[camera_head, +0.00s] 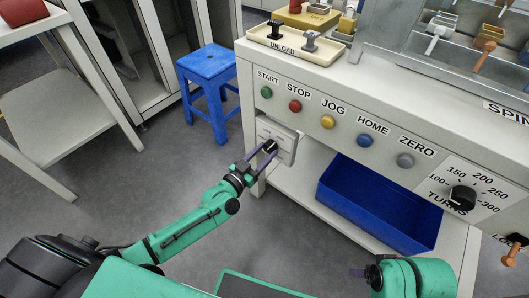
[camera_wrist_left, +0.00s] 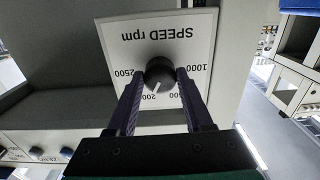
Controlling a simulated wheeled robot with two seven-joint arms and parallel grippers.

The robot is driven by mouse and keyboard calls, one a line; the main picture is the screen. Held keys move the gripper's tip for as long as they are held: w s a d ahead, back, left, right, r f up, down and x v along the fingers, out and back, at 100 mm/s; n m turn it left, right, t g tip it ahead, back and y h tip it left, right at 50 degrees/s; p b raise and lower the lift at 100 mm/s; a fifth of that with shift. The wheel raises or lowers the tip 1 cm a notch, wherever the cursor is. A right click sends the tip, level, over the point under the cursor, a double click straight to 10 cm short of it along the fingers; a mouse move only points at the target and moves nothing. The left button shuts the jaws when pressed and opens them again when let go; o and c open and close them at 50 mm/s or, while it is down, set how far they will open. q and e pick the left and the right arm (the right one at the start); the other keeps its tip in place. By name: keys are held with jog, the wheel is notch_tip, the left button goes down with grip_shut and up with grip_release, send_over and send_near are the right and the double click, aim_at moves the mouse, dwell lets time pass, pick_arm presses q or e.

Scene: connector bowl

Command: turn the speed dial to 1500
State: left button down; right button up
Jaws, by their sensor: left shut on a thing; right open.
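The speed dial is a black round knob (camera_wrist_left: 159,72) on a white plate (camera_wrist_left: 196,32) lettered "SPEED rpm", upside down in the left wrist view. Around it I read 1000 at the right, 2500 at the left, and partly hidden numbers below. A white mark on the knob points down and slightly left, near the label starting "200". My left gripper (camera_wrist_left: 160,80) is shut on the knob, one finger on each side. In the head view the left gripper (camera_head: 262,152) reaches the plate (camera_head: 282,133) below the START button. My right gripper (camera_head: 364,272) is open at the bottom, partly out of clear sight.
Buttons line the panel above, from the green START (camera_head: 266,92) to the grey ZERO (camera_head: 405,160). A TURNS dial (camera_head: 462,197) is at the right. A blue bin (camera_head: 375,205) sits on the lower shelf. A blue stool (camera_head: 208,65) stands behind left.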

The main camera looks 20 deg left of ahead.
pick_arm(q)
jog(key=shift+n, duration=1.7)
jog(key=n, duration=0.6)
jog(key=shift+s+n, duration=0.1)
jog(key=shift+n, duration=0.2)
jog(key=shift+d+n, duration=0.1)
jog(key=shift+n, duration=0.7)
pick_arm(e)
jog(key=shift+s+d+r, duration=0.15)
jog(key=shift+d+r, duration=0.05)
jog(key=shift+d, duration=0.05)
pick_arm(q)
jog(key=shift+c, duration=1.5)
grip_release()
pick_arm(e)
jog(key=shift+s+f, duration=0.1)
